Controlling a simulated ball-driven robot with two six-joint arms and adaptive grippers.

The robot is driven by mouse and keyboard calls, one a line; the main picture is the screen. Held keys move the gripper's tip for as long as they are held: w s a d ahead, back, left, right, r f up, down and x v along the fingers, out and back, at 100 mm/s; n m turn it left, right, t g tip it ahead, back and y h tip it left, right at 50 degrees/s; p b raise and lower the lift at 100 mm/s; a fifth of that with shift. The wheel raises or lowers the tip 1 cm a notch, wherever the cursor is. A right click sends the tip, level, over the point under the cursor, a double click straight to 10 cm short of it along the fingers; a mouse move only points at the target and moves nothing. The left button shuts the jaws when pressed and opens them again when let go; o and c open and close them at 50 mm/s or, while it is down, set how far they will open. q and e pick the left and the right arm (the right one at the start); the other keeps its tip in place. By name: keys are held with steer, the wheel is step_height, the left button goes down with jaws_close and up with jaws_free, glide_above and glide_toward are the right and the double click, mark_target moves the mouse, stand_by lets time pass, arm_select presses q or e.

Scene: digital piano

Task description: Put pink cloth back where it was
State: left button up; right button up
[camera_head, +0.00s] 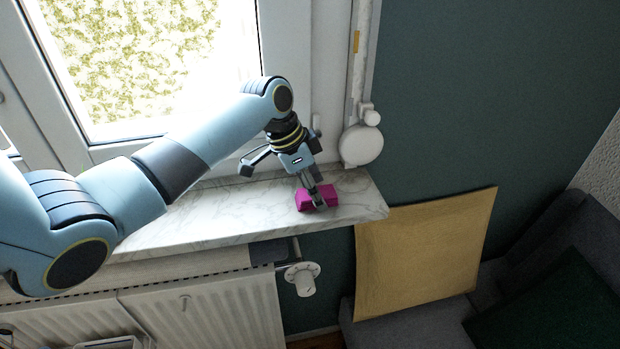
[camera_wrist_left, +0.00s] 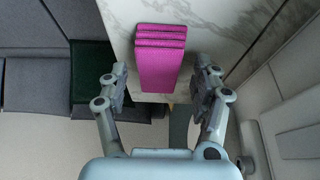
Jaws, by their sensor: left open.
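The pink cloth (camera_head: 304,200) is a folded magenta block lying on the marble window sill near its right end. It also shows in the left wrist view (camera_wrist_left: 158,70), with its folded layers at the top. My left gripper (camera_head: 318,200) is over the cloth in the head view, covering part of it. In the left wrist view my left gripper (camera_wrist_left: 162,90) is open, with one finger on each side of the cloth and a gap on both sides. My right gripper is in neither view.
The marble sill (camera_head: 215,212) is bare to the left of the cloth. A radiator (camera_head: 200,312) with a valve (camera_head: 302,279) is below. A window frame stands behind.

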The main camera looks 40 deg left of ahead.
arm_select(q)
steer(key=b+v, duration=0.1)
steer(key=v, duration=1.1)
